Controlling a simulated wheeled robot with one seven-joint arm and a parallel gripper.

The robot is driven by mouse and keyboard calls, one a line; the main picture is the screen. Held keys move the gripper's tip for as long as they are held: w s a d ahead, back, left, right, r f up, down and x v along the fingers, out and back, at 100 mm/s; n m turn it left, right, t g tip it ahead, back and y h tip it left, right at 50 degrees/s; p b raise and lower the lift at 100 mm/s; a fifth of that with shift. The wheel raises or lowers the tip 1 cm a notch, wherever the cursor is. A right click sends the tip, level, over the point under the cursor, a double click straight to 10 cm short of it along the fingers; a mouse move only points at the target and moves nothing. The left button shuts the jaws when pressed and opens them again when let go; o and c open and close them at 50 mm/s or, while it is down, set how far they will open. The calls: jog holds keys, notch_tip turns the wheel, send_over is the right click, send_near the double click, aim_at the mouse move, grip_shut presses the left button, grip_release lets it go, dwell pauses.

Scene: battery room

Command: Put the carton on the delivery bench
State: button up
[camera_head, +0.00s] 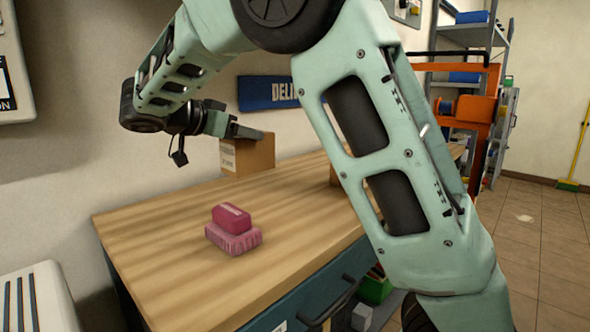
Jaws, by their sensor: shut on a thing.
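A brown cardboard carton (254,158) is at the back of the wooden delivery bench (150,250), close to the wall. My gripper (246,132) is shut on the carton's upper part, reaching in from the left. The carton looks upright, with faint print on its left face. Its base appears at or just over the bench top; I cannot tell whether it touches. A blue wall sign (268,92) reading "DELI" is behind it, the rest hidden by my arm.
A pink brush-like block (233,230) sits on the bench's front left part. Another brown object (333,177) stands on the bench, mostly hidden by my arm. An orange machine (470,108) and shelving (468,36) stand at the right. Bench top around the pink block is clear.

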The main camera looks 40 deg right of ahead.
aim_at(244, 174)
notch_tip(244, 174, down, 10)
jog(key=shift+s+r+b, duration=0.1)
jog(key=shift+b, duration=0.5)
jog(key=o, duration=1.2)
jog(key=p+v, duration=0.1)
jog(key=v, duration=1.1)
